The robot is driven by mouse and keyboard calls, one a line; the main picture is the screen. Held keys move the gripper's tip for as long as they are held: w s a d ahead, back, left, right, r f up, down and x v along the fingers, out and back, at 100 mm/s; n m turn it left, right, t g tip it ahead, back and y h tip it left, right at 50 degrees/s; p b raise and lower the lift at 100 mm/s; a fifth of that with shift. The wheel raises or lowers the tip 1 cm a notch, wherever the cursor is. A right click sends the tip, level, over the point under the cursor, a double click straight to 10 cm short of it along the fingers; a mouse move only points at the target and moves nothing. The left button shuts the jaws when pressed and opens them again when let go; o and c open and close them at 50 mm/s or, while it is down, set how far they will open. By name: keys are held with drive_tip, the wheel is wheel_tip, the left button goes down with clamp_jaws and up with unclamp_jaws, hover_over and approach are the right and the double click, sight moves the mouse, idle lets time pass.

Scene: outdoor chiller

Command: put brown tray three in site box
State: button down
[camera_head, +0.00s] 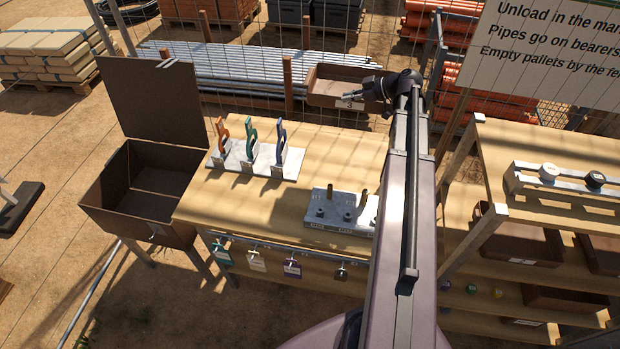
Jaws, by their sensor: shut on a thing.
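My gripper (358,95) is at the far end of my arm, beyond the back edge of the wooden bench. It is shut on a brown tray (325,92), which is held up near the wire fence. A label with a "3" shows on the tray's near side, and the tray looks roughly level. The brown site box (114,206) stands at the left of the bench with its lid (150,95) raised at the back. Its inside looks empty. The gripper and tray are to the right of the box and farther back.
The bench (270,205) carries a rack with three coloured-handled tools (249,145) and a grey block with pegs (335,208). Tags (257,260) hang along its front. A shelf unit (548,150) with brown trays (520,241) is at right. The wire fence (235,70) runs behind.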

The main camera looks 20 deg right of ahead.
drive_tip(key=b, duration=1.6)
hover_over(339, 180)
wheel_tip(339, 180, down, 17)
drive_tip(key=shift+f, duration=0.1)
wheel_tip(339, 180, down, 14)
drive_tip(key=b, duration=1.4)
drive_tip(key=shift+f, duration=0.1)
drive_tip(key=shift+f+b, duration=1.85)
drive_tip(key=shift+b, duration=0.15)
drive_tip(key=shift+f, duration=0.15)
drive_tip(key=c, duration=0.8)
unclamp_jaws()
drive_tip(key=shift+r, duration=0.25)
